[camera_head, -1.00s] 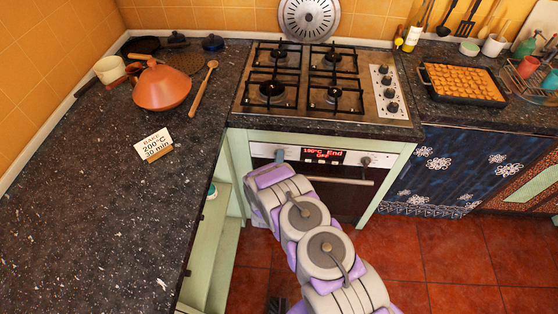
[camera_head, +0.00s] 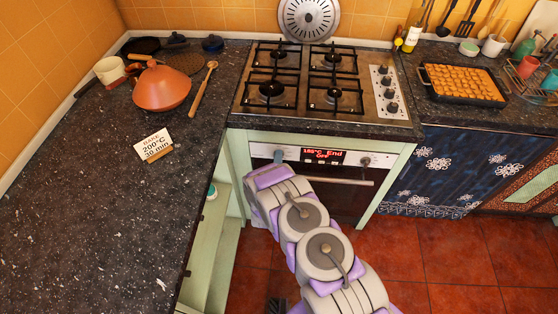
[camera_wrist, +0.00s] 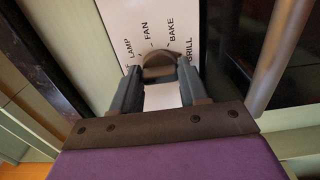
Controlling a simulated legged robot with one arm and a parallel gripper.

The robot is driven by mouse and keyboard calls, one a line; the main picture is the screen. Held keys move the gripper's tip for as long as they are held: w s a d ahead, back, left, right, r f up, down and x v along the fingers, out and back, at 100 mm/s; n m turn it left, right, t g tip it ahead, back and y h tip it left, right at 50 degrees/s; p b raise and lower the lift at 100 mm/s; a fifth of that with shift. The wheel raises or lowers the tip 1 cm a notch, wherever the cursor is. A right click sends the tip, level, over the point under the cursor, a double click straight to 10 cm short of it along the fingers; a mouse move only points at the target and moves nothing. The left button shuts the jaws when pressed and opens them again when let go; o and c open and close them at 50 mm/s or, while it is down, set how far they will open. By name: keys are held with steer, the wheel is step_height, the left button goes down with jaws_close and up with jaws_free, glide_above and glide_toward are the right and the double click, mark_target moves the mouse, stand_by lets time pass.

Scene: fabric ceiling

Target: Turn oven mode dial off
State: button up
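The oven mode dial (camera_wrist: 158,62) is on a white panel in the wrist view, ringed by the labels LAMP, FAN, BAKE and GRILL. My gripper (camera_wrist: 158,76) has a finger on each side of the dial and appears closed on it. The dial's pointer is mostly hidden, so its setting cannot be told. In the head view, my gripper (camera_head: 279,156) is at the left end of the oven front (camera_head: 345,160); the dial there is hidden behind it. A lit red display (camera_head: 324,156) shows a temperature and the words End and Off.
A second dial (camera_head: 365,161) is right of the display, above the oven handle (camera_head: 340,180). The hob (camera_head: 310,112) is above the oven. A card (camera_head: 153,144) reading BAKE 200°C 30 min stands on the left counter (camera_head: 100,215). Red floor tiles lie open at right.

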steer(key=o, duration=0.5)
steer(key=shift+a+f, duration=0.15)
steer(key=shift+a, duration=0.2)
steer(key=shift+c, duration=0.2)
steer(key=shift+d, duration=0.1)
steer(key=shift+s+d, duration=0.1)
steer(key=shift+s, duration=0.1)
steer(key=s+p, duration=0.4)
steer(key=s, duration=1.3)
steer(key=shift+a, duration=0.4)
